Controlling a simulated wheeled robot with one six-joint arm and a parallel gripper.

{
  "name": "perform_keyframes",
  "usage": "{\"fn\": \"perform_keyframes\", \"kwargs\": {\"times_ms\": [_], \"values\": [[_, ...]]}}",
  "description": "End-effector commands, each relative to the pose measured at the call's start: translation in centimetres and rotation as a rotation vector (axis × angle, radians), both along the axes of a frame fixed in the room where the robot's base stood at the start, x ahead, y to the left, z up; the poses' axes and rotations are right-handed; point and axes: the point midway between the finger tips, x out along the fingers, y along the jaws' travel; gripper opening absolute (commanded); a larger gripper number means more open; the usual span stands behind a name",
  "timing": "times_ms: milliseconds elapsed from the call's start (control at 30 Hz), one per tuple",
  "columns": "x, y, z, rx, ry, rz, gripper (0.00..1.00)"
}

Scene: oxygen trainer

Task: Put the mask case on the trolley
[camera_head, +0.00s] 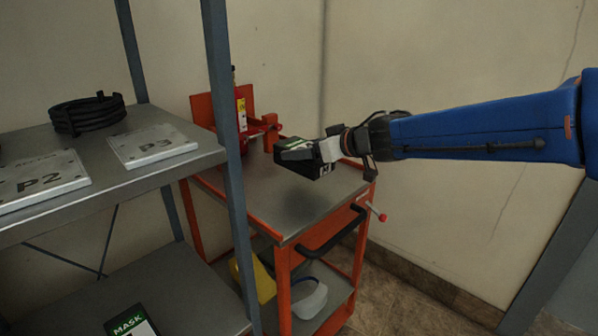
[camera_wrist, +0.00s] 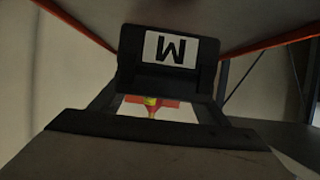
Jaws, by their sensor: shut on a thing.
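The mask case (camera_head: 308,159) is a dark box with a green and white label. In the wrist view the mask case (camera_wrist: 167,80) shows a white label with a black letter on it. My gripper (camera_head: 326,150) is shut on the case and holds it over the top of the trolley. The trolley (camera_head: 300,205) has orange posts and a grey top. The case looks a little above that top; the exact gap is hard to tell.
A red cylinder (camera_head: 240,122) stands at the trolley's back left. A black handle (camera_head: 332,233) is at its front. A shelf rack (camera_head: 170,172) on the left holds a coiled black hose (camera_head: 88,113) and plates. The trolley top's front is clear.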

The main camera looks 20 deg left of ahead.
Motion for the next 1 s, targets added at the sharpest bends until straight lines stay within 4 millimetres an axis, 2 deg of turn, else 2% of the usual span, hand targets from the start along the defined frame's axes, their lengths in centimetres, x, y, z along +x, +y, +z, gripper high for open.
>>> {"fn": "perform_keyframes", "kwargs": {"times_ms": [100, 267, 500, 967, 1000], "values": [[0.0, 0.0, -1.4, 0.000, 0.001, -0.001, 0.31], [0.0, 0.0, -2.4, 0.000, 0.001, 0.000, 0.31], [0.0, 0.0, -5.4, -0.001, 0.001, 0.000, 0.31], [0.0, 0.0, -6.2, 0.001, -0.001, -0.001, 0.31], [0.0, 0.0, -6.3, 0.000, 0.000, -0.001, 0.71]]}}
